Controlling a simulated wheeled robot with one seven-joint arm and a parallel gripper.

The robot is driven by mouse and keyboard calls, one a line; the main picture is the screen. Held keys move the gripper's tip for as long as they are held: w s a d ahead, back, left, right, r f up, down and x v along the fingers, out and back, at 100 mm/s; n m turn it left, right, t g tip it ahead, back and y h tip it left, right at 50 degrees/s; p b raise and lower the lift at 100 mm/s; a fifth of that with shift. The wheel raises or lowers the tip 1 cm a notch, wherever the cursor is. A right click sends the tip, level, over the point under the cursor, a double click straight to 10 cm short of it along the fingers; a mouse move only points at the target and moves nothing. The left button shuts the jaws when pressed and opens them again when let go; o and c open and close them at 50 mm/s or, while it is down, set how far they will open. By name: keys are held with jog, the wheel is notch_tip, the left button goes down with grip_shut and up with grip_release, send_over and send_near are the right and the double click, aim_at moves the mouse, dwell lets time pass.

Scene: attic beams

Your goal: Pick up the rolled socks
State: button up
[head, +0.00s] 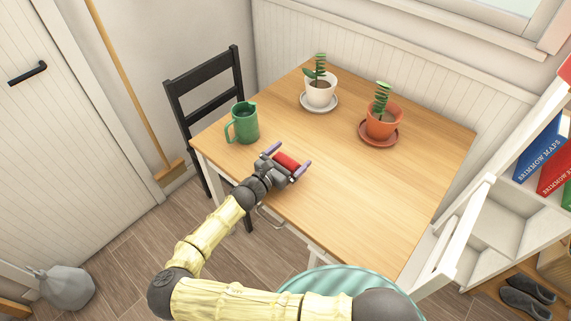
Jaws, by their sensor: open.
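A red roll (286,161), which looks like the rolled socks, lies at the near left part of the wooden table (340,185). My gripper (287,156) is over the near left edge of the table, with its two purple-tipped fingers apart. The red roll shows between the fingers, and the gripper body hides its near side. I cannot tell whether the fingers touch it.
A green pitcher (243,124) stands close to the left of my gripper. A white potted plant (319,92) and an orange potted plant (382,121) stand on saucers farther back. A black chair (207,88) is at the left.

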aim_at(290, 157)
dwell(0.4)
jog(key=c, duration=1)
notch_tip(290, 157, up, 10)
jog(key=shift+r, duration=0.1)
dwell(0.3)
